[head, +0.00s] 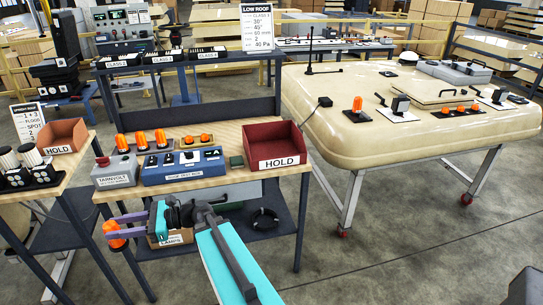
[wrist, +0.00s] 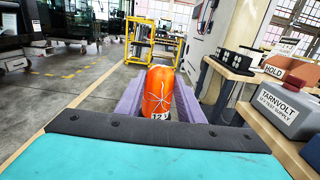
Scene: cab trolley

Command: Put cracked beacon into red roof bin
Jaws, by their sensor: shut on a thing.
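The cracked beacon is an orange dome (wrist: 158,88) with white crack lines and a label reading 12 at its base. My gripper (wrist: 158,100) is shut on it, one purple finger on each side. In the head view my gripper (head: 118,225) holds the beacon (head: 115,241) low in front of the bench's left front edge, below the bench top. A brownish-red bin (head: 62,137) also labelled HOLD stands on the left table; a bin with this label shows in the wrist view (wrist: 285,72).
On the bench are a grey Tarnvolt test supply (head: 115,172), a blue test unit (head: 182,167), several orange beacons (head: 141,139) and a small green block (head: 236,161). A Lamps box (head: 172,238) is on the lower shelf. A cream roof panel (head: 340,115) stands at right.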

